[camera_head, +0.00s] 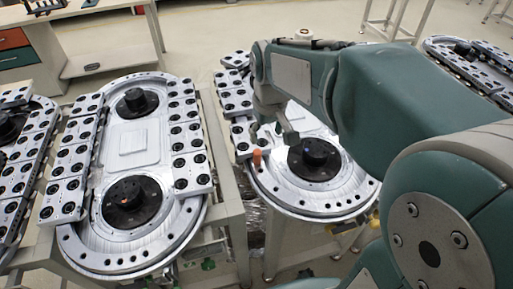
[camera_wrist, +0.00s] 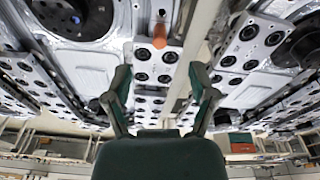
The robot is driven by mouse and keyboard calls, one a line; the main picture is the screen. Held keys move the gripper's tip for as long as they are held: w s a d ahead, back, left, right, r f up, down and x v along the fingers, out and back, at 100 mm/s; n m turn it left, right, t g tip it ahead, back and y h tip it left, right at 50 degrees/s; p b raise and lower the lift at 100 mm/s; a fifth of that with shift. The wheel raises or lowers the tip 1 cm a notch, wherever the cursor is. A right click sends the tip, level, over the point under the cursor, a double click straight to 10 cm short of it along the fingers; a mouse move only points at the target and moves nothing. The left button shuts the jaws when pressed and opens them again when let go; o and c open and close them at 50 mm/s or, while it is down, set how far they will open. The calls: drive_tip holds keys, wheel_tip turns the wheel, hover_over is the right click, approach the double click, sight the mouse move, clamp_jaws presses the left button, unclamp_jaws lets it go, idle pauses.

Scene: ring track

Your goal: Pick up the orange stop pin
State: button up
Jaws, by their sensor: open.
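The orange stop pin (camera_head: 257,158) is a small upright cylinder near the left edge of the right ring track (camera_head: 300,207), beside a black-holed carriage plate. In the wrist view the pin (camera_wrist: 159,36) shows at the top centre, beyond the fingertips and roughly in line with the gap between them. My gripper (camera_head: 271,133) hangs above the right track, just above and slightly right of the pin in the head view. In the wrist view my gripper (camera_wrist: 158,69) has its two fingers spread wide with nothing between them. The pin appears apart from both fingers.
A second ring track (camera_head: 135,250) stands to the left, with a gap between the two frames. Black round hubs (camera_head: 315,153) rise from the tracks near the pin. Carriage plates (camera_head: 190,158) line the straights. A workbench (camera_head: 110,55) stands at the back left on open floor.

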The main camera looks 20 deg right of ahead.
drive_tip(key=g, duration=0.1)
hover_over(257, 151)
drive_tip(key=shift+n, duration=0.4)
drive_tip(key=f, duration=0.4)
drive_tip(key=shift+s, duration=0.25)
drive_tip(key=f, duration=0.5)
drive_tip(key=shift+d+f, duration=0.2)
drive_tip(key=shift+f, duration=0.05)
drive_tip(key=shift+w+a+f, duration=0.15)
drive_tip(key=shift+f, duration=1.2)
drive_tip(key=shift+w+a+f, duration=0.1)
drive_tip(key=shift+w+f, duration=0.05)
drive_tip(key=shift+f, duration=1.2)
clamp_jaws()
